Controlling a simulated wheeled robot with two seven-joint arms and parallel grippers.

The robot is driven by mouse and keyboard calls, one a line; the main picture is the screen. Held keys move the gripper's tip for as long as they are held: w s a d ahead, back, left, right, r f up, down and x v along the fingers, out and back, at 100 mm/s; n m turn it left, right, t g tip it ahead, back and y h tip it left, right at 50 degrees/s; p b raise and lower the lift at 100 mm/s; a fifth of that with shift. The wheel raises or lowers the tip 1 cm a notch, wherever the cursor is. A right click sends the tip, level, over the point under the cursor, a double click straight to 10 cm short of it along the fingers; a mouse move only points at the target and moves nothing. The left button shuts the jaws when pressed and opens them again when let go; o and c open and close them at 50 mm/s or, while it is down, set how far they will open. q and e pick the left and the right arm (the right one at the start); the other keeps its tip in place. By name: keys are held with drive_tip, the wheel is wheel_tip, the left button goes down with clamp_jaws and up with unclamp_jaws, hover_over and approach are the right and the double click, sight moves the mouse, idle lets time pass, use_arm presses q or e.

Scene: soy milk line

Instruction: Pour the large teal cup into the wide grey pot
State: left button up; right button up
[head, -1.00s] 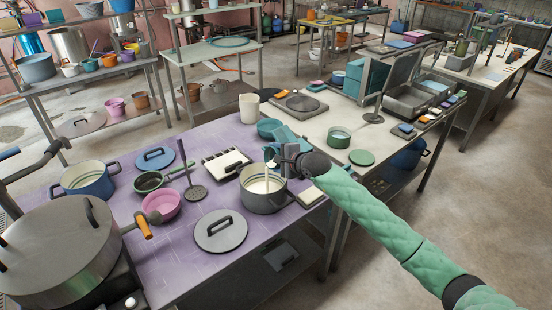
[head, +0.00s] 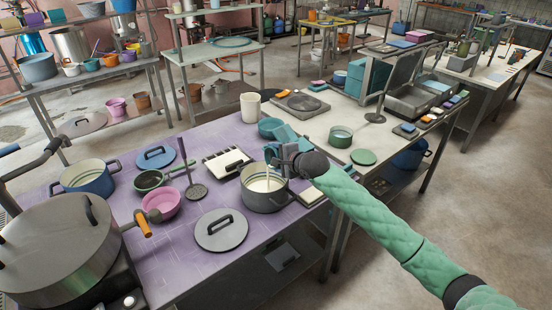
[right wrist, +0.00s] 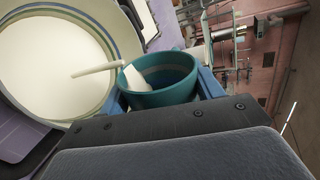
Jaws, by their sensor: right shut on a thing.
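The large teal cup (right wrist: 160,88) is tipped on its side over the wide grey pot (head: 263,202), and a white stream runs from its lip into the pot. The cup also shows small in the head view (head: 271,153), partly hidden by the gripper. Some white liquid is still inside the cup. The pot (right wrist: 112,47) holds white liquid and stands upright on the purple table. My right gripper (head: 284,152) is shut on the cup, above the pot's right back rim. Its blue fingers (right wrist: 209,84) show beside the cup. My left gripper is out of view.
A grey lid (head: 221,231) lies in front of the pot. A pink bowl (head: 163,203), a skimmer (head: 195,190) and a blue pot (head: 88,181) stand to the left. A teal bowl (head: 268,128) and a cream container (head: 250,106) stand behind. A large lidded pot (head: 60,255) fills the front left.

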drive_tip(key=shift+s+a+f+n+h+b, duration=0.2)
drive_tip(key=shift+n+h+b, duration=0.3)
drive_tip(key=shift+b, duration=0.55)
drive_tip(key=shift+a+n+b, duration=0.1)
drive_tip(key=shift+n+b, duration=0.3)
drive_tip(key=shift+b, duration=0.15)
drive_tip(key=shift+t, duration=0.3)
drive_tip(key=shift+s+a+n+h+b, duration=0.25)
drive_tip(key=shift+n+b, duration=0.25)
drive_tip(key=shift+b, duration=0.45)
drive_tip(key=shift+a+r+n+t+h+b, duration=0.1)
drive_tip(key=shift+n+t+h+b, duration=0.25)
drive_tip(key=shift+b, duration=2.4)
